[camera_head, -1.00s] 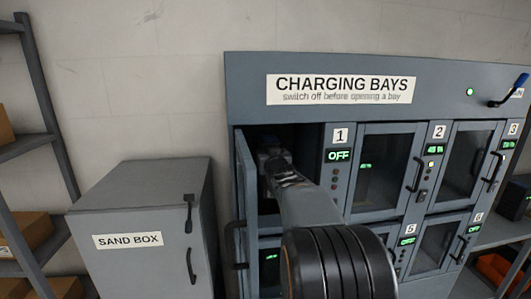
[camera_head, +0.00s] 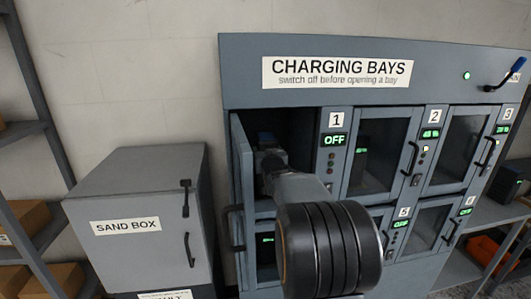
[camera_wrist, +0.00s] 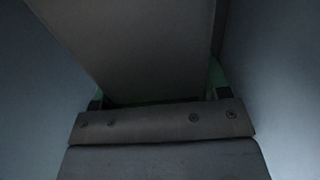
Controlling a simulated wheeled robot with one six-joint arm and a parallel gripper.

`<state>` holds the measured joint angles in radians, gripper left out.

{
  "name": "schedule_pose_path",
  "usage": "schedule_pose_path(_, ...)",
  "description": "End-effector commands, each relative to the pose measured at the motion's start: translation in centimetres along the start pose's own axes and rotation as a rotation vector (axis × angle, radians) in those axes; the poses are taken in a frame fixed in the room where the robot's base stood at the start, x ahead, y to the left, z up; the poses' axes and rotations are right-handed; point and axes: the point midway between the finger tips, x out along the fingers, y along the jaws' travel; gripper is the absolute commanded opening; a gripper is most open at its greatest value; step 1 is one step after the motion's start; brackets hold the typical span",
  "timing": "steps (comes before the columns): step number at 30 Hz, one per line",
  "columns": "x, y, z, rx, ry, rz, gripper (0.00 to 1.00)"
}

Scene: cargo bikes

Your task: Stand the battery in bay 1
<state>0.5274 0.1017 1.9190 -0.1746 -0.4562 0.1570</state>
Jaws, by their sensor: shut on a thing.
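Bay 1 (camera_head: 300,135) is the top left compartment of the charging cabinet. Its door (camera_head: 242,170) stands open to the left and its display reads OFF. My gripper (camera_head: 268,158) is inside the bay, reached in through the opening. In the wrist view my gripper (camera_wrist: 157,88) is shut on the battery (camera_wrist: 130,45), a dark grey block with its far end out of frame. Green shows at both sides of the block by the fingers. In the head view a small bluish part of the battery (camera_head: 265,137) shows above the gripper. The battery's base is hidden.
Smooth bay walls (camera_wrist: 285,90) lie close on both sides in the wrist view. Bay 2 (camera_head: 380,150) is closed, with something dark inside. A sand box (camera_head: 135,215) stands left of the open door. A blue-handled lever (camera_head: 518,65) is at the cabinet's top right.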

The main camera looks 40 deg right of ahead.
Motion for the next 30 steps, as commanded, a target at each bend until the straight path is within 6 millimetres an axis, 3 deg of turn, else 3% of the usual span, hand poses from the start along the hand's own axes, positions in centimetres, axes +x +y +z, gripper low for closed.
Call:
schedule_pose_path(3,0.0,0.0,-0.2,0.000,0.014,-0.001,0.00)
schedule_pose_path(4,0.0,0.0,0.3,0.000,0.000,0.000,0.70)
schedule_pose_path(9,0.0,0.0,0.2,0.000,0.000,0.000,0.86)
schedule_pose_path(12,0.0,0.0,0.2,0.000,0.000,0.000,0.95)
schedule_pose_path(22,0.0,0.0,-0.4,0.000,0.000,0.000,0.95)
schedule_pose_path(30,-4.7,0.0,0.0,-0.001,0.004,0.001,0.95)
